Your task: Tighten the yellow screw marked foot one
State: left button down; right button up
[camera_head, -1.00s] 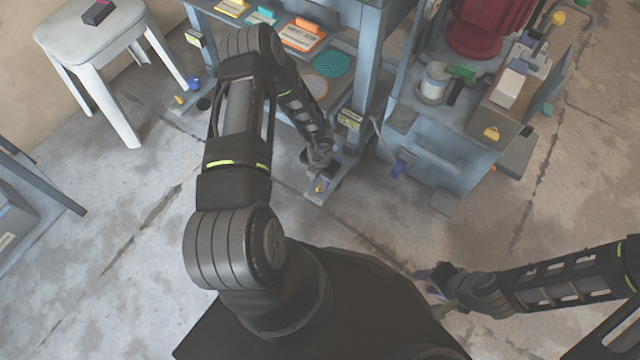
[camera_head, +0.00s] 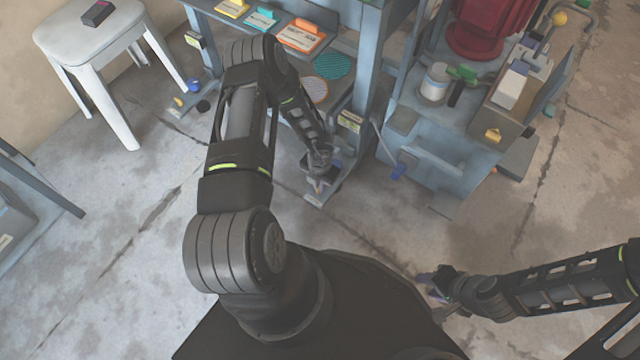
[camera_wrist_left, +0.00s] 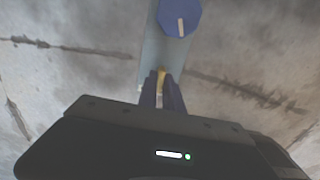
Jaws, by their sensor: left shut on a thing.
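The yellow screw (camera_wrist_left: 161,76) sits on a narrow grey foot plate (camera_wrist_left: 152,50) of the press frame. My left gripper (camera_wrist_left: 161,92) points down at it, with its two fingers shut on the screw; only a small yellow part shows between them. In the head view my left gripper (camera_head: 318,184) is low at the front foot (camera_head: 322,196), and the screw is mostly hidden there. A blue knob (camera_wrist_left: 180,17) stands on the same plate, apart from the fingers. My right gripper (camera_head: 438,286) is away at the lower right, too small to tell its opening.
Another foot (camera_head: 186,113) with a yellow screw (camera_head: 178,101) and a blue knob (camera_head: 193,85) is at the left. A white stool (camera_head: 75,37) stands beyond it. Floor (camera_head: 110,235) at left is clear.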

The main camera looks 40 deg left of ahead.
pick_arm(q)
jog(key=shift+m, duration=0.3)
dwell(0.4)
jog(key=m, duration=0.4)
jog(key=shift+p, duration=0.3)
jog(key=m, duration=0.4)
jog(key=shift+m, duration=0.3)
jog(key=m, duration=0.4)
jog(key=shift+m, duration=2.4)
jog(key=c, duration=1.5)
grip_release()
